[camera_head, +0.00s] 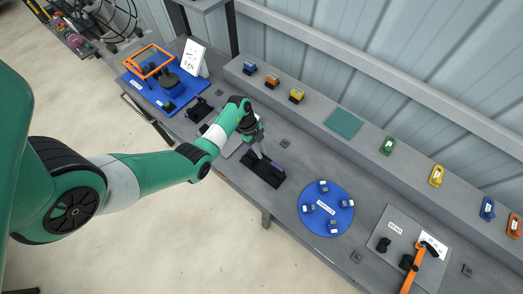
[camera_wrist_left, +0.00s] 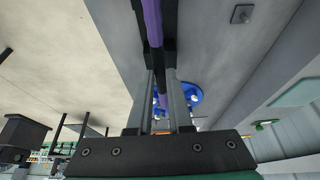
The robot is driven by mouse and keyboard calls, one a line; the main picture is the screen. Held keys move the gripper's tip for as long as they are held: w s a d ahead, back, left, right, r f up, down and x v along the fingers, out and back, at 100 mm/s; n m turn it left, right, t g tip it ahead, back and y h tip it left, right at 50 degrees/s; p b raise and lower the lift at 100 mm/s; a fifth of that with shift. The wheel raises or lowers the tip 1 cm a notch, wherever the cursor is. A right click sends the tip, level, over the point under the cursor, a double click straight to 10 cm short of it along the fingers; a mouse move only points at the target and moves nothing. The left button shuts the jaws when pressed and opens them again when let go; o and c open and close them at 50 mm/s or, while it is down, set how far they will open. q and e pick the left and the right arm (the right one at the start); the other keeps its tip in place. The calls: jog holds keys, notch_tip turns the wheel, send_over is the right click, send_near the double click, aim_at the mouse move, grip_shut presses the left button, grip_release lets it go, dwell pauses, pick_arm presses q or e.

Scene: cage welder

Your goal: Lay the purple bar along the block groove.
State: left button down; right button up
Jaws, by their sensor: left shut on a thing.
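My left gripper (camera_head: 256,153) is at the black block (camera_head: 260,174) on the bench in the head view. A small part of the purple bar (camera_head: 279,168) shows at the block's right side. In the left wrist view the purple bar (camera_wrist_left: 152,22) runs from the top edge down between the two fingers of my left gripper (camera_wrist_left: 155,56), with a dark stretch at the fingertips and purple again below (camera_wrist_left: 163,80). The gripper is shut on the bar. Dark edges run beside the bar at the top. I cannot tell whether the bar is seated in the groove. My right gripper is not in view.
A blue round plate (camera_head: 326,226) with several small blocks lies to the right of the black block. Further right is a grey fixture plate (camera_head: 378,224) with an orange lever (camera_head: 413,268). A blue board (camera_head: 140,86) with an orange frame stands at the left.

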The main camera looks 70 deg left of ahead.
pick_arm(q)
jog(key=shift+r+p, duration=0.25)
jog(key=shift+p, duration=0.1)
notch_tip(320, 180, down, 9)
jog(key=b, duration=0.6)
jog(key=shift+f, duration=0.65)
jog(key=c, duration=0.8)
grip_release()
jog(key=shift+o, duration=0.2)
